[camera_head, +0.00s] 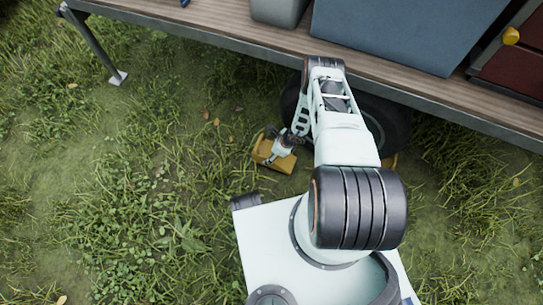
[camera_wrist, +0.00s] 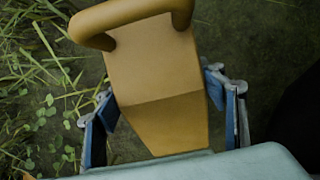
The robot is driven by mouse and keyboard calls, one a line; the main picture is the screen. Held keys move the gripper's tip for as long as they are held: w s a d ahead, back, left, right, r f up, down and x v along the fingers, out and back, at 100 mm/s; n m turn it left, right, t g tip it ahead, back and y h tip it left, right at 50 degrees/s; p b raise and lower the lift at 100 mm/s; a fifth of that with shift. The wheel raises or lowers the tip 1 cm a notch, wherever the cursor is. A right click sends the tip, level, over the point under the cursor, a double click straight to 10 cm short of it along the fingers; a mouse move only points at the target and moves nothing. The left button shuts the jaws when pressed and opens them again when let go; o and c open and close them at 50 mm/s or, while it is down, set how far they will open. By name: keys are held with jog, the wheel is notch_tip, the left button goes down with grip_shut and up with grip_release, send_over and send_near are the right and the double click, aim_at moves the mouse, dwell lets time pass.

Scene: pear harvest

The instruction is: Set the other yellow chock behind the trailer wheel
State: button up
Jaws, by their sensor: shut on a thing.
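A yellow chock (camera_head: 268,158) is at the grass just left of the trailer wheel (camera_head: 392,122). It has a rounded handle and a sloped block in the wrist view (camera_wrist: 155,75). My gripper (camera_head: 282,147) is shut on this chock, its blue-padded fingers on either side of the block (camera_wrist: 163,108). I cannot tell whether the chock touches the ground. My arm hides much of the wheel. A second yellow piece, likely the other chock (camera_head: 391,160), shows partly at the wheel's right side, behind my arm.
The trailer's wooden deck (camera_head: 225,24) overhangs the wheel, with a blue-grey box (camera_head: 400,30) and dark red drawers (camera_head: 515,65) on it. A metal support leg (camera_head: 95,48) stands at the upper left. Open grass lies to the left.

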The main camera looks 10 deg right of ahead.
jog(key=shift+d+f+b, duration=0.1)
jog(key=shift+f+b, duration=0.35)
jog(key=shift+f, duration=0.8)
jog(key=shift+f, duration=0.15)
jog(key=o, duration=1.7)
jog(key=p+v, duration=0.6)
jog(key=v, duration=0.6)
jog(key=shift+r+p, duration=0.2)
jog(key=shift+p, duration=0.15)
